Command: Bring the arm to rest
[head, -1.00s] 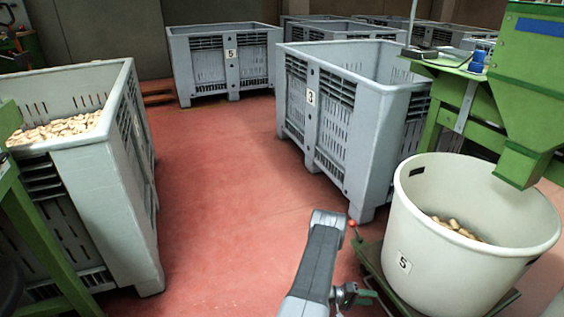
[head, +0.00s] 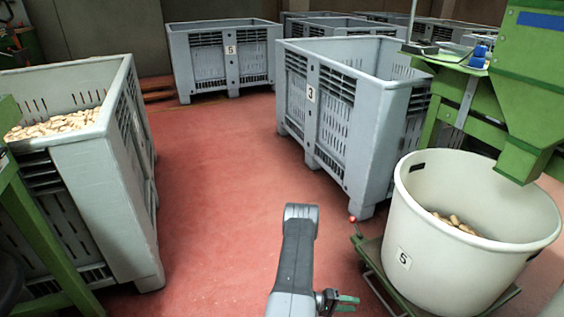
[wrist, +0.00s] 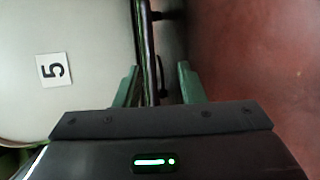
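My arm reaches up from the bottom middle of the head view, with the green fingers of my gripper (head: 347,303) low beside it, left of the white tub. In the wrist view my gripper (wrist: 158,85) shows two green fingers spread apart with a gap between them. A dark bar of the tub's cart shows in that gap, farther off. No object is held between the fingers.
A white tub (head: 420,240) marked 5, with corks (head: 455,222) inside, stands on a green cart (head: 372,262) at right. Grey crate 3 (head: 330,120) stands behind; a crate of corks (head: 90,175) is at left. Red floor (head: 220,180) between is clear.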

